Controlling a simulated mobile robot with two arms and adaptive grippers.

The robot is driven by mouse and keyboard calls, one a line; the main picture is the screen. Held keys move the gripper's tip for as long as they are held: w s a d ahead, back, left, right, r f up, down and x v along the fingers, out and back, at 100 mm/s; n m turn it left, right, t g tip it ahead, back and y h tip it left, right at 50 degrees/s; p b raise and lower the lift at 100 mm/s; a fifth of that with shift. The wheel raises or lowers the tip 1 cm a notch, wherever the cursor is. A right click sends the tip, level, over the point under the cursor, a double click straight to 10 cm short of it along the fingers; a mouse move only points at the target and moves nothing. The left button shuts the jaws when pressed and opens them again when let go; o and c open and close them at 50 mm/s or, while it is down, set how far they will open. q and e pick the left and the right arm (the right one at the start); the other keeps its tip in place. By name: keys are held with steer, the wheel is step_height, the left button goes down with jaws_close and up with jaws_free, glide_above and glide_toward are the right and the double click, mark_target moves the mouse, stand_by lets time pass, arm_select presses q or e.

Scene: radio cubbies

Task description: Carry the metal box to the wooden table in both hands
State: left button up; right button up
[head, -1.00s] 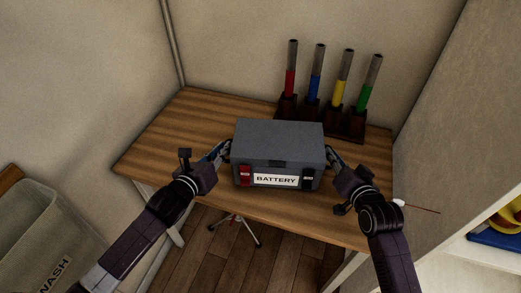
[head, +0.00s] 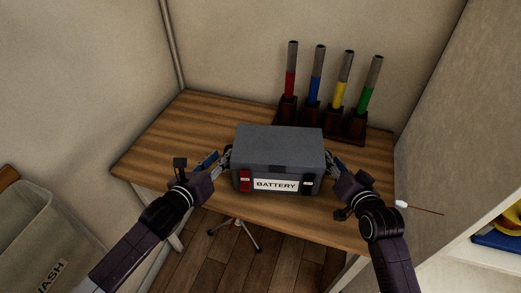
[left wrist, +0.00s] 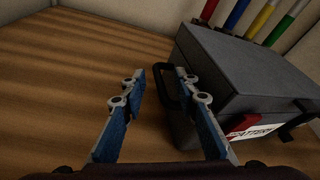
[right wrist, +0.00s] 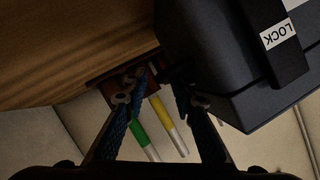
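The metal box (head: 278,150) is dark grey with a "BATTERY" label and red and black clips. It sits level at the front part of the wooden table (head: 165,140). My left gripper (head: 222,160) is at its left end; in the left wrist view its fingers (left wrist: 160,85) are apart, with the box's black side handle (left wrist: 163,88) between them, near the right finger. My right gripper (head: 333,163) is at the right end; in the right wrist view its fingers (right wrist: 152,92) are apart beside the box (right wrist: 235,60). The right handle is too dark to make out clearly.
A dark rack (head: 345,128) with several coloured tubes stands at the table's back right. Bare tabletop lies to the left. A partition wall (head: 435,120) closes the right side. A grey bin (head: 40,235) is at lower left.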

steer(key=shift+s+a, duration=0.1)
arm_select(q)
steer(key=v, duration=0.6)
arm_select(e)
steer(key=v, duration=1.2)
arm_select(q)
steer(key=shift+s, duration=0.1)
